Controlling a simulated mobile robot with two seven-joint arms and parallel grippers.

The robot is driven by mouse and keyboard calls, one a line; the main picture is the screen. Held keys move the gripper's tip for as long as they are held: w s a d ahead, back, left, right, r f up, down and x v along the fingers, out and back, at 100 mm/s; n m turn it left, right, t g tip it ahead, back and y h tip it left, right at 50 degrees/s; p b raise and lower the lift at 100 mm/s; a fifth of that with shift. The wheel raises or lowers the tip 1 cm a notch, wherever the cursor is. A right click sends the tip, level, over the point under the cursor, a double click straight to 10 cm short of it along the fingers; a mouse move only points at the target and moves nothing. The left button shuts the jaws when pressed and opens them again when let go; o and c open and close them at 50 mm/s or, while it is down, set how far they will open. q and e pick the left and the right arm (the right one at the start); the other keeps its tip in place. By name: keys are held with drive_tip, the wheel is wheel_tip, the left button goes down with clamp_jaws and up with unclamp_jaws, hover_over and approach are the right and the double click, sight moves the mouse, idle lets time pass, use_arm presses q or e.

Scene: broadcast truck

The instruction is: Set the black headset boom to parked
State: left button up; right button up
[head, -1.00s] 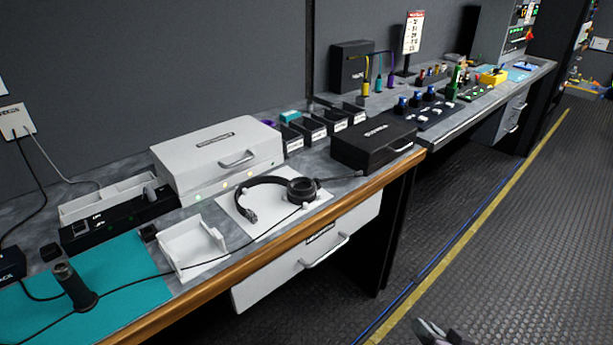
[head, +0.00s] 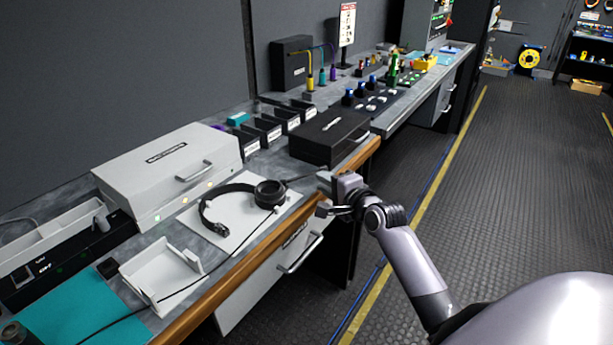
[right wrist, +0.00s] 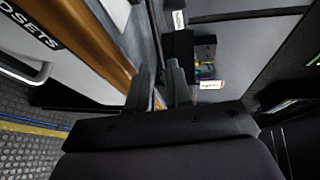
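The black headset (head: 212,212) lies on a white pad (head: 222,234) on the worktop in the head view. Its round ear cup (head: 269,193) is at the right end of the band. The thin black boom (head: 300,179) points right from the ear cup, and its tip is close to or behind my right gripper. My right gripper (head: 322,194) is at the counter's front edge, just right of the pad. The headset cannot be made out there. My left gripper is out of view.
A black case (head: 328,137) stands behind my right gripper. A white case (head: 165,170) is behind the headset, and an open white tray (head: 161,277) is left of it. A drawer handle (head: 300,254) sticks out below the wooden edge. A cable crosses the tray.

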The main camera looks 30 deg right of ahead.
sight(311, 174)
drive_tip(key=shift+w+f+b, duration=0.1)
drive_tip(key=shift+w+f, duration=0.1)
drive_tip(key=shift+w, duration=0.7)
drive_tip(key=shift+w+f+b, duration=0.15)
drive_tip(key=shift+w, duration=0.75)
drive_tip(key=shift+w+f+b, duration=0.1)
drive_tip(key=shift+w+f, duration=0.1)
drive_tip(key=shift+w, duration=0.7)
clamp_jaws()
